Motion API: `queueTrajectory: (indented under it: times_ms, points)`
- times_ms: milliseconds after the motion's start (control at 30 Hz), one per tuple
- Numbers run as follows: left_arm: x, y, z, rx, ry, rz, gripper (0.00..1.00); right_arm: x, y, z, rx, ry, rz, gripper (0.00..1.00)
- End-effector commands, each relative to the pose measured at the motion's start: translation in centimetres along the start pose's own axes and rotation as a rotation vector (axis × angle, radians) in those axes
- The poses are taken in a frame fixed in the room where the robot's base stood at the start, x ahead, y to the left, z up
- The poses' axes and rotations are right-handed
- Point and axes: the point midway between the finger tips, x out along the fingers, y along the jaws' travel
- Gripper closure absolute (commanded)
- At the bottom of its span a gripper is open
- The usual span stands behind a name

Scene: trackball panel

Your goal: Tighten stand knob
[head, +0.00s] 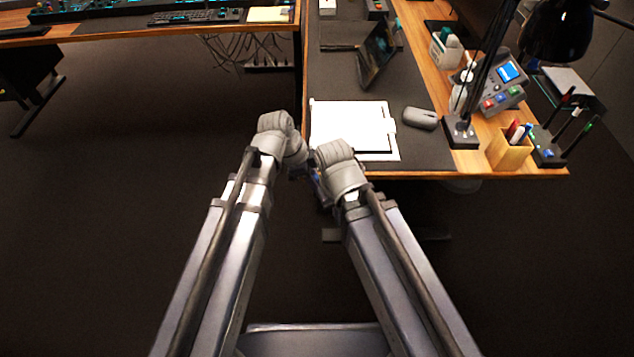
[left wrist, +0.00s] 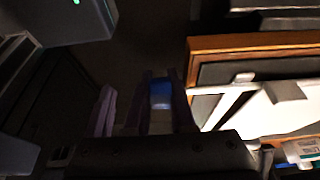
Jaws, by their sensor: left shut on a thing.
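My left gripper (left wrist: 163,100) is shut on a small blue-and-pale thing (left wrist: 160,95), seen between its dark fingers in the left wrist view. I cannot tell whether this is the stand knob. In the head view my left gripper (head: 297,170) is just off the desk's near left corner, mostly hidden by its own wrist. My right gripper (head: 320,188) is close beside it, and its fingers are hidden behind the grey wrist. A dark tablet-like panel (head: 377,54) stands tilted on the desk. No knob shows clearly on it.
White papers (head: 340,120) lie on the dark desk mat (head: 405,90) right ahead of my wrists. A grey mouse (head: 419,118), a lamp base (head: 460,132) and a pen holder (head: 507,150) stand to the right. A second desk (head: 110,28) is at the back left. The floor between is clear.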

Motion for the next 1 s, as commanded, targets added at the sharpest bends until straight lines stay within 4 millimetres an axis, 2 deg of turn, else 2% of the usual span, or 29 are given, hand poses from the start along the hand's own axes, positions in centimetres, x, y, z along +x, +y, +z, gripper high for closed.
queueTrajectory:
  times_ms: [167, 200, 467, 867, 1000]
  points:
    - [0.04, 0.09, -0.01, 0.001, 0.0, 0.002, 1.0, 0.03, 0.0, 0.0, 0.0, 0.0, 0.0, 1.0]
    - [0.04, 0.09, -0.02, 0.001, 0.0, 0.002, 0.77, 0.03, 0.0, 0.0, 0.0, 0.0, 0.0, 1.0]
    - [0.01, 0.06, -0.02, 0.0, 0.001, 0.001, 0.47, 0.01, 0.0, 0.0, 0.0, 0.0, 0.0, 1.0]
    - [0.01, 0.02, 0.0, 0.0, 0.003, 0.001, 0.47, 0.04, 0.0, 0.0, 0.0, 0.0, 0.0, 1.0]
    - [0.22, 0.02, 0.09, -0.001, 0.042, 0.0, 0.47, 0.62, -0.06, -0.04, 0.0, 0.0, 0.0, 1.0]
